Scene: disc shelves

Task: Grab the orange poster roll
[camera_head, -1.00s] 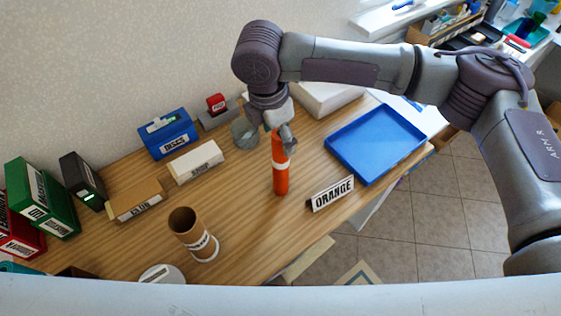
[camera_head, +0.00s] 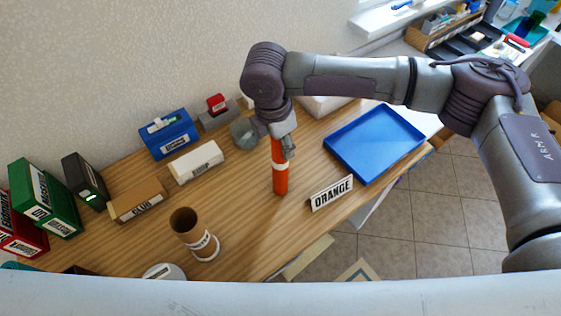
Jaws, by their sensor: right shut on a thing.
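The orange poster roll (camera_head: 280,182) stands upright on the wooden table, with a white band around its middle. My right gripper (camera_head: 280,145) has come down over its top and is shut on the roll's upper part, hiding the top end. The roll's foot appears to rest on the table. A sign reading ORANGE (camera_head: 332,193) stands just right of the roll. My left gripper is not in view.
An empty blue tray (camera_head: 347,166) lies to the right, near the table edge. A brown cardboard tube (camera_head: 189,228) stands at front left. Labelled boxes, including a blue one (camera_head: 163,133), line the wall. Bare wood surrounds the roll's foot.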

